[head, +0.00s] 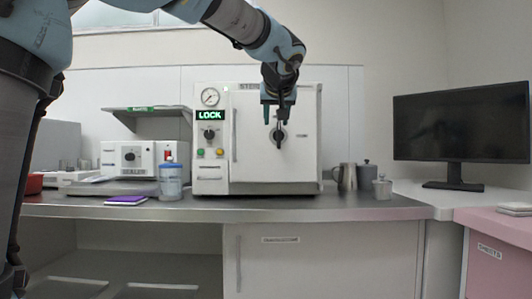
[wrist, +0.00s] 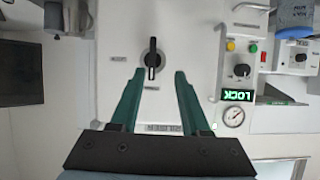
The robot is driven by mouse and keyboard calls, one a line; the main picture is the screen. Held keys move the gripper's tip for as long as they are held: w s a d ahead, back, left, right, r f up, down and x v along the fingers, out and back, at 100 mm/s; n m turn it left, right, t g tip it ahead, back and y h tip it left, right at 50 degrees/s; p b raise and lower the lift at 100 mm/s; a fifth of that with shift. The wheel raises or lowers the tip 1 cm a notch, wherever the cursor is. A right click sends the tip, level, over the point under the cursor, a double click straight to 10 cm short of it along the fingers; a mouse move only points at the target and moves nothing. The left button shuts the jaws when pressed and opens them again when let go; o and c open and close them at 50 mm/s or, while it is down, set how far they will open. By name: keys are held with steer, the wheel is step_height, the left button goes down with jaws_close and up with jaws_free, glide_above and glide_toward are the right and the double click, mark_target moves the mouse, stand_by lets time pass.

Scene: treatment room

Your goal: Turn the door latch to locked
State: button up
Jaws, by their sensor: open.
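The white sterilizer (head: 305,160) stands on the counter, its door facing me. The door latch (wrist: 152,58) is a round knob with a black handle, lying along the picture's vertical in the wrist view; small labels sit beside and below it. In the head view the latch (head: 278,135) is partly behind my gripper (head: 275,118). My gripper (wrist: 159,73) is open and empty, its green fingers pointing toward the latch without visibly gripping it. The latch lies slightly left of midway between the tips in the wrist view. The green display (head: 209,115) reads LOCK.
The sterilizer's panel has a gauge (head: 210,97), a dial and coloured buttons left of the door. A blue-lidded jar (head: 171,182) stands left of it. Metal cups (head: 347,176) and canisters stand to the right, then a monitor (head: 462,122). Counter space in front is narrow.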

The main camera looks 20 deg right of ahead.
mark_target(279, 130)
steer(key=shift+t, duration=0.4)
steer(key=x, duration=0.3)
steer(key=d+r+x, duration=0.1)
steer(key=x, duration=0.6)
steer(key=shift+w+d+r+p, duration=0.25)
steer(key=shift+d+r+p, duration=0.1)
steer(key=shift+d+p, duration=0.05)
jaws_close()
